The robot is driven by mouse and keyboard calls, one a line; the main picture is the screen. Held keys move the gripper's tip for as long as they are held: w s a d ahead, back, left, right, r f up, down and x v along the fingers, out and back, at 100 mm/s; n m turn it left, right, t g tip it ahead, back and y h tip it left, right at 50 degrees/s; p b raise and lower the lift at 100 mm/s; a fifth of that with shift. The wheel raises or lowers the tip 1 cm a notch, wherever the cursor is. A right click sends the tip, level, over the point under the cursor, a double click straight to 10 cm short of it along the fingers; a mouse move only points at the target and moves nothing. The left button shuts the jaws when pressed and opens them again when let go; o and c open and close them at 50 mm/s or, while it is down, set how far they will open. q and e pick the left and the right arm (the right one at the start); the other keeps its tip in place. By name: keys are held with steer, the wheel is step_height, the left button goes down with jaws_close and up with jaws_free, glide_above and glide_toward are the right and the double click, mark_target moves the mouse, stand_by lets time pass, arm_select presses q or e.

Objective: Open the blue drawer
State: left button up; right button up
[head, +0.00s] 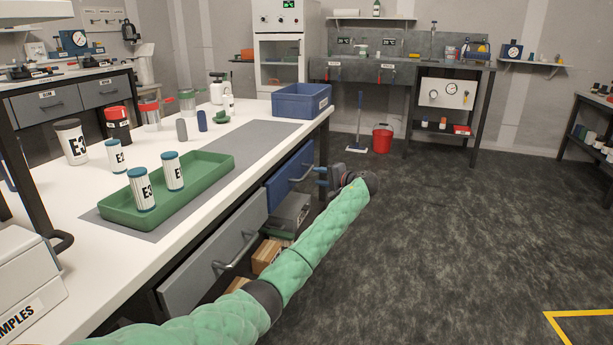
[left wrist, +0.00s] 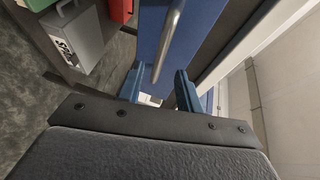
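The blue drawer (head: 283,184) is in the bench's front, right of a grey drawer, and looks closed. Its metal handle is partly hidden by my left gripper in the head view. My left gripper (head: 321,178) is at the drawer's front, at handle height. In the left wrist view the blue drawer front (left wrist: 200,25) and its handle (left wrist: 168,42) lie ahead. The blue fingers of my left gripper (left wrist: 159,76) are apart, with the handle's near end between them. I cannot tell whether either finger touches it. My right gripper is not in view.
A grey drawer (head: 214,254) with a bar handle is nearer me. The bench top (head: 60,195) carries a green tray (head: 200,183) with two canisters, and a blue bin (head: 301,101). Boxes lie on a shelf below. The dark floor (head: 450,220) to the right is clear.

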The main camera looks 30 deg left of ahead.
mark_target(307, 172)
arm_select(q)
steer(key=shift+b+x, duration=0.95)
steer(key=shift+x, duration=2.6)
jaws_close()
